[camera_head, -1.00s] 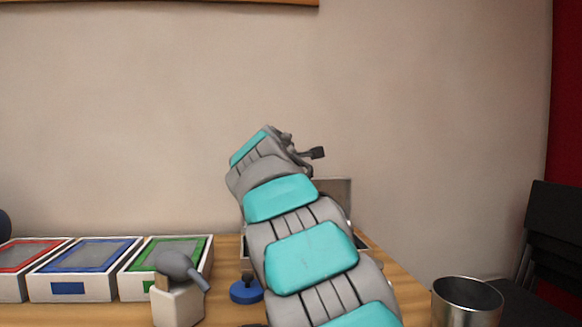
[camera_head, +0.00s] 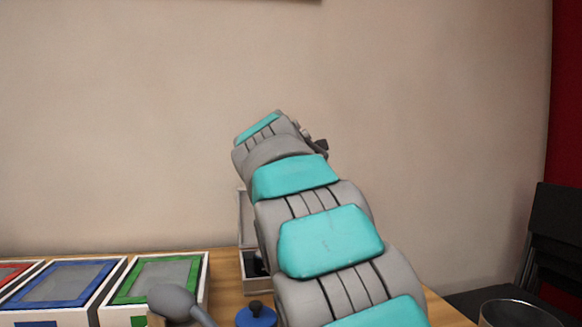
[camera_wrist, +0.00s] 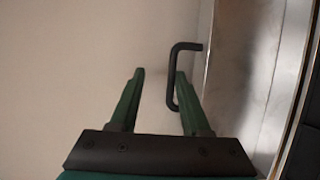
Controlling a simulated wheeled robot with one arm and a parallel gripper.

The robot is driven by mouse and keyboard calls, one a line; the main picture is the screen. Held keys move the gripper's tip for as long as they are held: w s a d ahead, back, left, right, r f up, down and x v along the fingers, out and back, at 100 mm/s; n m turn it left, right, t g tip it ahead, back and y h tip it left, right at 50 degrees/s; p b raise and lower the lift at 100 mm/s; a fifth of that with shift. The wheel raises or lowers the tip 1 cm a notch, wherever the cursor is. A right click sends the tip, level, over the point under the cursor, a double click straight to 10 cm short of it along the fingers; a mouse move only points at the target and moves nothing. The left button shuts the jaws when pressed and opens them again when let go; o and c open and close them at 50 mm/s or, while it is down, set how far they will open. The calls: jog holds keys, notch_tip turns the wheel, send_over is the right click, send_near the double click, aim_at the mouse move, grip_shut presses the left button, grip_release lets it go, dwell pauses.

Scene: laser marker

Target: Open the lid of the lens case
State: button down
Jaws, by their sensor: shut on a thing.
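The lens case (camera_head: 246,284) stands on the table behind my arm, which hides most of it. Its lid (camera_head: 246,220) stands raised, with a pale strip showing left of my arm. In the wrist view the metal lid face (camera_wrist: 240,80) runs steeply down the right side. A black bent handle (camera_wrist: 170,85) sticks out from it toward my fingers. In the head view my fingers are mostly hidden by my arm.
Trays with blue (camera_head: 62,284) and green (camera_head: 160,281) rims stand at the left, with a red-rimmed one at the edge. A grey blower bulb (camera_head: 175,303) and a blue round object (camera_head: 256,315) are in front. A metal bin (camera_head: 515,314) is at lower right.

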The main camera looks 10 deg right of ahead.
jog(key=shift+a+r, duration=0.15)
jog(key=shift+r, duration=0.7)
jog(key=c, duration=0.9)
grip_release()
jog(key=shift+f, duration=0.25)
jog(key=shift+c, duration=1.3)
jog(key=shift+f, duration=0.1)
jog(key=shift+c, duration=0.2)
jog(key=shift+f, duration=0.25)
jog(key=shift+s, duration=0.1)
